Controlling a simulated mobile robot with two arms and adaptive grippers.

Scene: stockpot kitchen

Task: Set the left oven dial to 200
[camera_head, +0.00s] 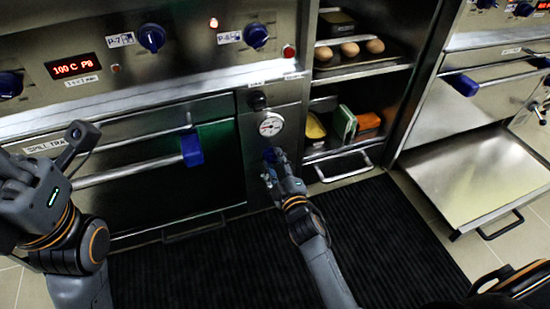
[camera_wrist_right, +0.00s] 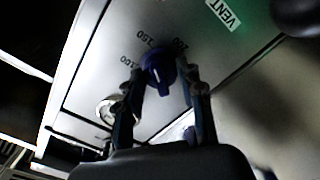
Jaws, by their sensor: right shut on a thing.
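The blue oven dial (camera_wrist_right: 158,66) sits on the steel panel in the right wrist view, with printed scale numbers around its upper side, among them 100 and 150. A small white mark shows on its face; I cannot tell surely which number it points to. My right gripper (camera_wrist_right: 163,88) is shut on the dial, one finger at each side. In the head view my right gripper (camera_head: 271,160) covers most of the dial, below the round gauge (camera_head: 271,124).
Shelves with eggs (camera_head: 349,49) and packets (camera_head: 343,122) stand to the right. An open drop-down door (camera_head: 475,178) juts out at far right. A dark ribbed mat (camera_head: 385,240) covers the floor.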

